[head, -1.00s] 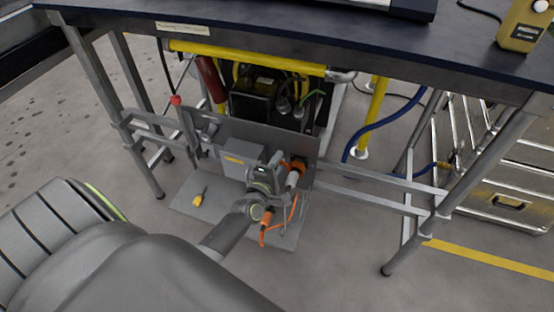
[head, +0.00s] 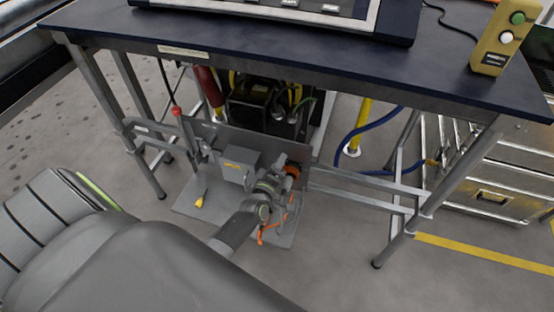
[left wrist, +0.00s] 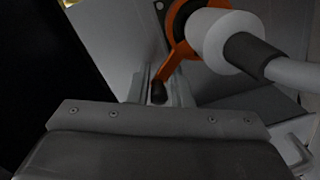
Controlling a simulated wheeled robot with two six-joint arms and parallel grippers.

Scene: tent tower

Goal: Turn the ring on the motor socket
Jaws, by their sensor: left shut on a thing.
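The orange ring (head: 293,169) sits on the upright grey panel under the table, at the right of a grey box. In the left wrist view the ring (left wrist: 181,50) surrounds a dark socket and has a lever ending in a dark tip. A pale plug (left wrist: 225,40) with a grey cable stands in front of the socket and hides part of it. My left gripper (head: 279,183) is at the ring and covers its lower part in the head view. Its narrow fingers (left wrist: 160,88) are shut on the dark lever tip. My right gripper is not in view.
The dark tabletop (head: 330,65) overhangs the panel. A grey box (head: 240,168), a red-topped lever (head: 178,114) and a yellow-handled item (head: 199,201) are to the left. An orange cord (head: 268,229) hangs below my gripper. A table crossbar (head: 365,200) runs to the right.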

